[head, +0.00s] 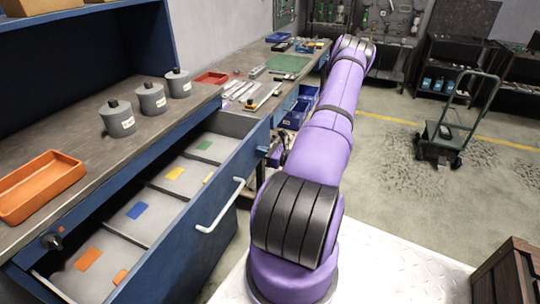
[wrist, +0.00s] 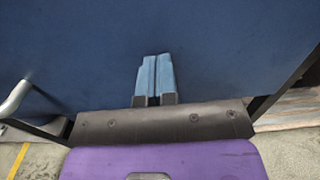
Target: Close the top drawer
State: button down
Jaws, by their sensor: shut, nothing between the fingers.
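The top drawer (head: 187,250) is blue and pulled out from under the workbench. Its grey inside shows compartments with orange, blue, yellow and green patches. A pale bar handle (head: 222,208) sits on its front; a handle end also shows at the left of the wrist view (wrist: 16,98). My gripper (wrist: 155,62) is shut and empty, with blue fingertips pointing at a flat blue face (wrist: 230,45) that fills the wrist view. I cannot tell whether they touch it. In the head view my gripper is mostly hidden behind my purple arm, near the drawer's far end.
An orange tray (head: 38,188) and several grey canisters (head: 150,100) stand on the workbench. Tools and a green mat (head: 287,64) lie farther back. A hand cart (head: 440,135) stands on the floor at right; a wooden crate (head: 507,275) is at lower right.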

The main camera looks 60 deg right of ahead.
jog(key=w+a, duration=0.1)
jog(key=w, duration=0.6)
jog(key=w+a, duration=0.1)
jog(key=w, duration=0.6)
jog(key=w+a, duration=0.1)
jog(key=w, duration=0.6)
jog(key=shift+w, duration=0.35)
jog(key=shift+w+a, duration=0.15)
jog(key=shift+w, duration=0.4)
jog(key=shift+w+r, duration=0.1)
jog(key=shift+w, duration=0.05)
jog(key=shift+w+r, duration=0.1)
jog(key=shift+r, duration=0.05)
jog(key=shift+s, duration=0.2)
jog(key=s, duration=0.4)
jog(key=s+d, duration=0.1)
jog(key=s, duration=0.4)
jog(key=s+d, duration=0.1)
jog(key=s, duration=0.4)
jog(key=shift+s+f, duration=0.15)
jog(key=shift+f, duration=0.1)
